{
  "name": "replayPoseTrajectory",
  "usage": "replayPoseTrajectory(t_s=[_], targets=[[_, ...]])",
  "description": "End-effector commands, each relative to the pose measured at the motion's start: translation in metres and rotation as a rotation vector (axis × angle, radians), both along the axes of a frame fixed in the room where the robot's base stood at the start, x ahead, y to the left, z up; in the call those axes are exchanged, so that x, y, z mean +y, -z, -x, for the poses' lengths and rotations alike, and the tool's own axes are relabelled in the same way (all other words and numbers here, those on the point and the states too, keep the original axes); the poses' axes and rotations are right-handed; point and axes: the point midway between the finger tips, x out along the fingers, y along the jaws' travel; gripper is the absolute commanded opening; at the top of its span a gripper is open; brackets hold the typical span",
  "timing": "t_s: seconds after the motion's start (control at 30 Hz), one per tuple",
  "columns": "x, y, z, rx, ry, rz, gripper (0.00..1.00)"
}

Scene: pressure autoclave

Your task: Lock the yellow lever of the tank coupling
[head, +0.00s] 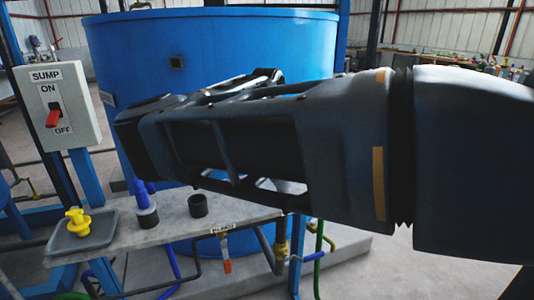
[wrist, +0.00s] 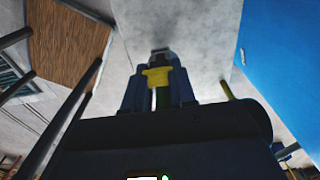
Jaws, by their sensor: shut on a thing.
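In the wrist view my gripper (wrist: 158,88) is shut on a yellow piece (wrist: 158,76), which shows between its two fingertips. It looks like the yellow lever, but its shape and angle are mostly hidden by the fingers. A small grey part shows just beyond the tips. The coupling body cannot be made out. In the head view my dark arm crosses in front of the blue tank (head: 210,40), and neither the fingertips nor the held piece can be made out there.
A grey SUMP switch box (head: 62,105) with a red switch stands at left. On a shelf (head: 175,232) are a tray (head: 62,243) with a yellow fitting (head: 76,222), a blue fitting (head: 146,200) and a black ring (head: 198,206). An orange-handled valve (head: 227,260) hangs below.

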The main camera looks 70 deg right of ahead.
Motion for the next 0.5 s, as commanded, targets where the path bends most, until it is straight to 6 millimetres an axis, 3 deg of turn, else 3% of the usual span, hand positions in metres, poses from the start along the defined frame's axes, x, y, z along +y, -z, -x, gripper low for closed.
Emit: replayPoseTrajectory(t_s=[0.4, 0.43, 0.5], targets=[[-0.0012, 0.0003, 0.0015, -0.003, 0.001, -0.003, 0.00], [-0.0012, 0.0003, 0.0015, -0.003, 0.001, -0.003, 0.28], [-0.0011, 0.0003, 0.0014, -0.003, 0.001, -0.003, 0.35]])
